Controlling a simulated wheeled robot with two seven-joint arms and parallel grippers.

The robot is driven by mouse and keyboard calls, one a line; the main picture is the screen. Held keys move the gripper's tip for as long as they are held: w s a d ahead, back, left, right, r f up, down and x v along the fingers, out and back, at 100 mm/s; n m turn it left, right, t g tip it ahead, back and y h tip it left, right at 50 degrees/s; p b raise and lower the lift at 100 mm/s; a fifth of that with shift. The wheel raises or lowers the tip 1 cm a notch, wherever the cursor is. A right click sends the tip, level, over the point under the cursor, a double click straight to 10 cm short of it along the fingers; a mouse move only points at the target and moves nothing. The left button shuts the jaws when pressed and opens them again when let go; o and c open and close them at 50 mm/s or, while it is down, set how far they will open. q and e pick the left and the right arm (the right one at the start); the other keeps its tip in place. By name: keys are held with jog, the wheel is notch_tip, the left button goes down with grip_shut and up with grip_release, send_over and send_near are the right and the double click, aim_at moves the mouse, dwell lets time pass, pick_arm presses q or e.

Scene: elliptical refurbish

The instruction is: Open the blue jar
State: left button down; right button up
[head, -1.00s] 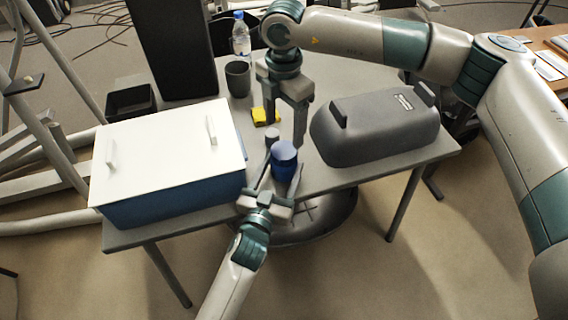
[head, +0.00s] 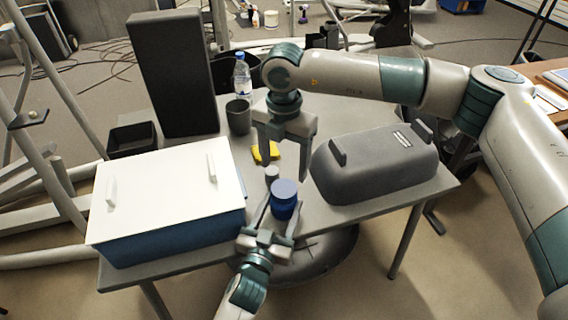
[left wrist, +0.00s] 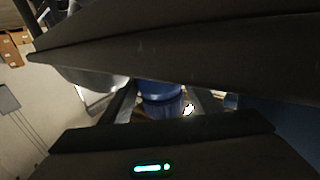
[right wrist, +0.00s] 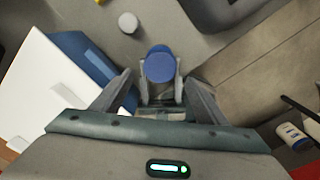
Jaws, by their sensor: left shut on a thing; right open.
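The blue jar (head: 284,203) is upright near the table's front edge, its round flat blue top facing up. My left gripper (head: 279,213) is shut on its side from the front. The jar also shows between the left fingers in the left wrist view (left wrist: 160,92), partly hidden by dark shapes. My right gripper (head: 284,163) is above and behind the jar, pointing down, open and empty. In the right wrist view, the blue top (right wrist: 160,65) lies between and beyond the open right fingers, apart from them.
A small grey cylinder (head: 272,174) stands just behind the jar. A blue box with white lid (head: 165,185) is at left, a dark grey tub (head: 375,165) at right. A yellow object (head: 265,153), dark cup (head: 239,117) and bottle (head: 242,76) are farther back.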

aim_at(284, 188)
dwell(0.5)
jog(key=shift+f, duration=4)
jog(key=shift+c, duration=0.3)
